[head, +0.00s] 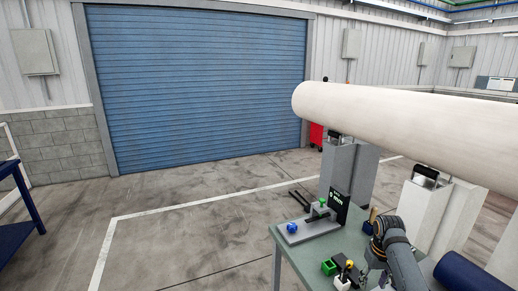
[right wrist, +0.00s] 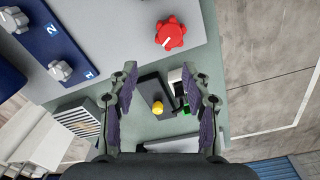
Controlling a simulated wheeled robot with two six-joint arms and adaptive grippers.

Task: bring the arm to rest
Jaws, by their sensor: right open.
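My right gripper (right wrist: 163,105) is open and empty in the right wrist view. Its two dark fingers stand wide apart above the table. In the head view my right arm reaches over the table at the lower right, and the gripper (head: 374,272) is small and partly cut by the frame edge. My left gripper is not in view.
A red knob (right wrist: 171,35) sits on a grey panel. A big white cylinder (head: 400,118) spans above.

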